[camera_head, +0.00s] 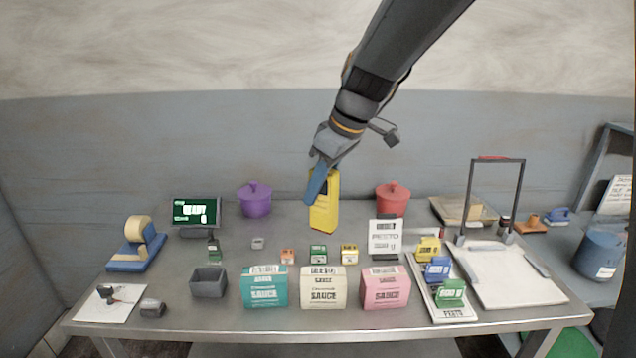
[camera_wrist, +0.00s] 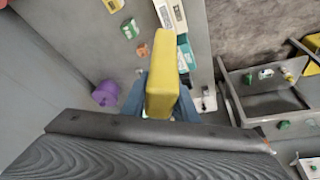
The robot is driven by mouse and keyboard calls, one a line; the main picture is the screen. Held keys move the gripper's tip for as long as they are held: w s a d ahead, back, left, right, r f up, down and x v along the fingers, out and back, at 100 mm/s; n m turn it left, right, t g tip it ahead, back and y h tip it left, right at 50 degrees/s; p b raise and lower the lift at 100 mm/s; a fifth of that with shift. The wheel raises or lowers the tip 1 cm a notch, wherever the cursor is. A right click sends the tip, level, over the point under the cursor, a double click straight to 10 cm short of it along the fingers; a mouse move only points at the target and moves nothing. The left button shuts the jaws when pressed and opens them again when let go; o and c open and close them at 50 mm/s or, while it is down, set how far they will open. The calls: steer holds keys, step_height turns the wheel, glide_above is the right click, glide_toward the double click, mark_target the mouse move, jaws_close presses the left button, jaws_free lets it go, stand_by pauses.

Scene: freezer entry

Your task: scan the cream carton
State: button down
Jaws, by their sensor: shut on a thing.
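The cream carton (camera_head: 323,293), marked SAUCE, stands upright at the front middle of the table, between a teal carton (camera_head: 265,292) and a pink carton (camera_head: 385,293). A barcode-like strip shows on its top. My gripper (camera_head: 318,185) is behind the cartons, near the back of the table, shut on a tall yellow block-shaped thing (camera_head: 325,212). The wrist view shows this yellow thing (camera_wrist: 162,75) between blue fingers. I cannot tell whether it touches the table.
A small screen (camera_head: 195,213) with green display stands back left. Purple (camera_head: 254,203) and red (camera_head: 393,200) pots stand at the back. Small boxes (camera_head: 318,254) sit behind the cartons.

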mark_target(318, 220)
steer(key=shift+f+b, duration=2.4)
steer(key=shift+f, duration=1.9)
steer(key=shift+r, duration=0.15)
step_height(318, 220, up, 9)
steer(key=p, duration=0.5)
steer(key=shift+f, duration=0.2)
